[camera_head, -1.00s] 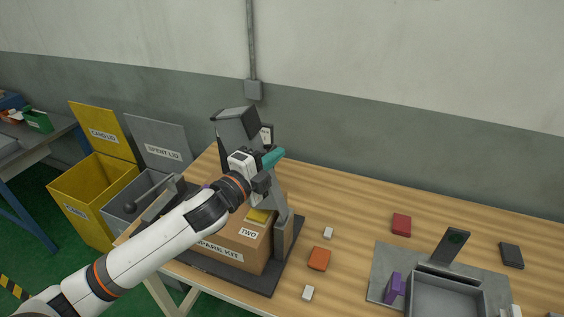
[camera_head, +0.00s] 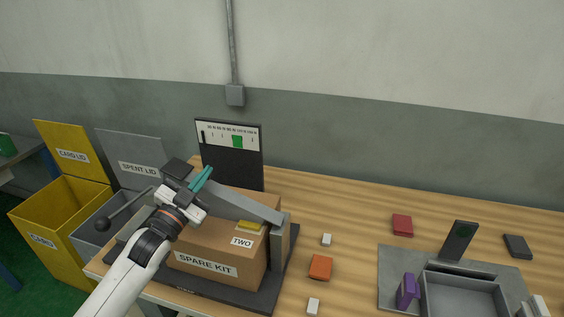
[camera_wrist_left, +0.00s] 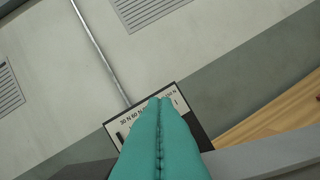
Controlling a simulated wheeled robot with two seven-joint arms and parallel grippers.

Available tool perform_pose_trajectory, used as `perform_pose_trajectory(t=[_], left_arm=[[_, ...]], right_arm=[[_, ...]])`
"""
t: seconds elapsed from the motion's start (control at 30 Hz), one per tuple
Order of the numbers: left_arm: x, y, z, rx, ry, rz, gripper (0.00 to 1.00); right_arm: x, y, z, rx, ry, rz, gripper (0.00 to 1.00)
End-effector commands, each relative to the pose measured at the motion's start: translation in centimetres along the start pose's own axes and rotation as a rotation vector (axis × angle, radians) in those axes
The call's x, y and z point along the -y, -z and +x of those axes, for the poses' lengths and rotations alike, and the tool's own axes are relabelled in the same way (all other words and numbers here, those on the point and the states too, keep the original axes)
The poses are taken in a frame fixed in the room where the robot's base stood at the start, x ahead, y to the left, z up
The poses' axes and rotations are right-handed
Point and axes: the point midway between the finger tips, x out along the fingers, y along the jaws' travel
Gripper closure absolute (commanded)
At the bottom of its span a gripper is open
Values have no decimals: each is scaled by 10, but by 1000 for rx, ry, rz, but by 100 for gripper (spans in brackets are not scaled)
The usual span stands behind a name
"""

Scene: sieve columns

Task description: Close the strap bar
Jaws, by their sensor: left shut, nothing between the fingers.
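The grey strap bar (camera_head: 240,203) slopes over the top of the brown spare kit box (camera_head: 225,252). Its right end meets a grey post (camera_head: 279,243) beside the box; its left end lies partly behind my gripper. A yellow piece (camera_head: 250,226) sits on the box under the bar. My left gripper (camera_head: 204,177) is at the bar's left part, its teal fingers shut with nothing between them. I cannot tell whether they touch the bar. The teal fingers (camera_wrist_left: 162,105) also fill the middle of the left wrist view. My right gripper is not in view.
A dark gauge board (camera_head: 240,172) with a green mark stands behind the box. A lever with a black knob (camera_head: 103,224) sticks out left. Yellow (camera_head: 50,225) and grey bins stand left. Small blocks and a grey tray (camera_head: 460,285) lie right; the back table strip is clear.

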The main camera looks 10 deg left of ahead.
Motion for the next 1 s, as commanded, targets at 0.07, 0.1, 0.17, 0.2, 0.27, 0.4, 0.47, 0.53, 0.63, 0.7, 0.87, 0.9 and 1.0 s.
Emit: perform_pose_trajectory(t=[0.07, 0.1, 0.17, 0.2, 0.27, 0.4, 0.47, 0.53, 0.63, 0.7, 0.87, 0.9, 1.0], left_arm=[[2, 15, -4, -2, -16, -53, 100], [2, 20, -6, -2, -23, -77, 100], [2, 26, -8, -1, -34, -109, 100], [2, 30, -9, -1, -40, -128, 100], [3, 35, -10, -1, -47, -154, 100], [4, 43, -13, -1, -60, -198, 100], [5, 45, -14, -1, -63, -210, 100], [5, 47, -14, -1, -66, -219, 100], [5, 48, -14, 0, -69, -226, 100], [5, 48, -15, 0, -69, -229, 100], [5, 48, -14, 0, -69, -229, 100], [5, 48, -14, 0, -69, -229, 100], [5, 48, -14, 0, -69, -229, 100]], right_arm=[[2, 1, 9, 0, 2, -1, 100], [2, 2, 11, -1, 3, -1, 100], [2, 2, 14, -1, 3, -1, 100], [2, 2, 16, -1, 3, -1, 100], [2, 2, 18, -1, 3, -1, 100], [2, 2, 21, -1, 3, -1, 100], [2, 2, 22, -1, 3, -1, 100], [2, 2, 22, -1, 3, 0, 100], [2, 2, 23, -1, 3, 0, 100], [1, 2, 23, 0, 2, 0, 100], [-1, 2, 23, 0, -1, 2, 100], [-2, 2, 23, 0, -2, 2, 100], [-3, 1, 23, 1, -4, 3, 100]])
